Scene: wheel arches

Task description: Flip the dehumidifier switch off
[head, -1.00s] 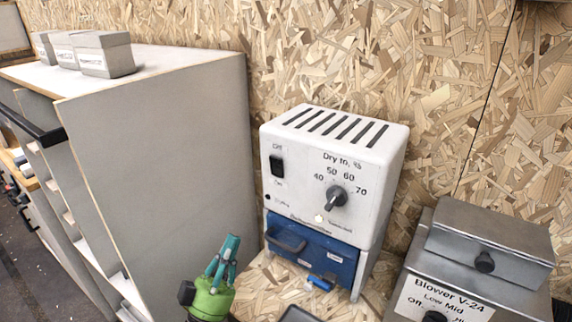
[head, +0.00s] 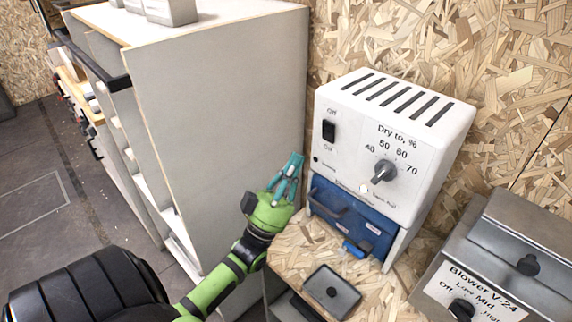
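The dehumidifier (head: 440,130) is a white box with top slots, a dial (head: 383,172) marked "Dry to, %" and a blue tank (head: 350,217) below. Its black rocker switch (head: 329,130) is at the upper left of the front, with "Off" above it and a faint "On" below; which side is pressed in is too small to tell. My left gripper (head: 297,158), with teal fingers, points up in front of the cabinet, left of and below the switch. Its fingertips look close together with nothing between them, apart from the switch. My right gripper is not in view.
A tall grey cabinet (head: 215,120) stands close on the left. A metal blower box (head: 480,270) is at the lower right. A dark lidded tray (head: 331,292) and a small blue item (head: 355,249) lie on the chipboard bench (head: 290,257).

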